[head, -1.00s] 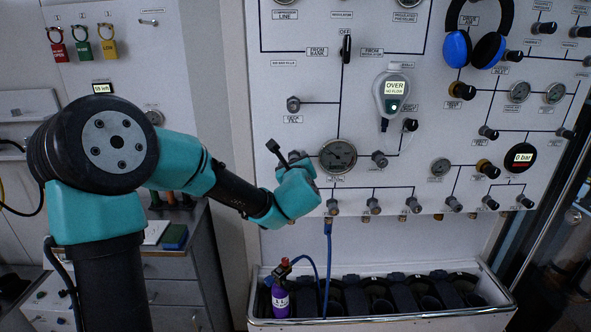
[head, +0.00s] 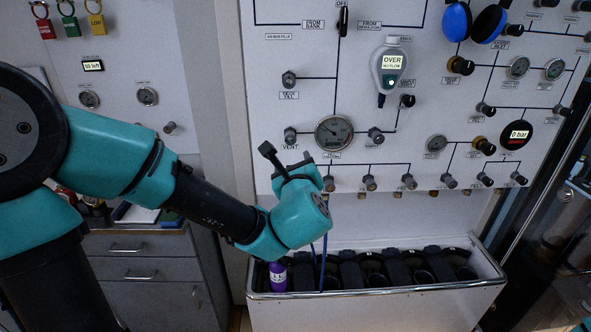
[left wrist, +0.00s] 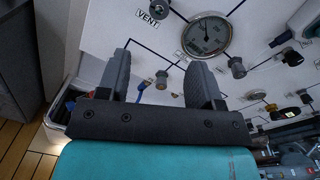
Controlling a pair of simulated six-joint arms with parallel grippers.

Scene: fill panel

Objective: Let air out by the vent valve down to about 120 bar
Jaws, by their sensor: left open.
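The vent valve (head: 290,136) is a small grey knob on the white panel, left of a round dial gauge (head: 333,132). Its VENT label (left wrist: 152,14) shows at the top of the left wrist view, with the gauge (left wrist: 207,36) to its right. The gauge's needle is too small to read. My left gripper (left wrist: 160,76) is open and empty, its two dark fingers apart in front of the lower panel, below the vent valve. My right gripper is not in view.
A row of small knobs (head: 370,183) runs along the panel's lower edge. A handheld meter reading OVER (head: 392,65) hangs above the gauge. Below stands a white trough (head: 380,306) with dark holders and a purple bottle (head: 278,277). A drawer cabinet (head: 150,270) stands left.

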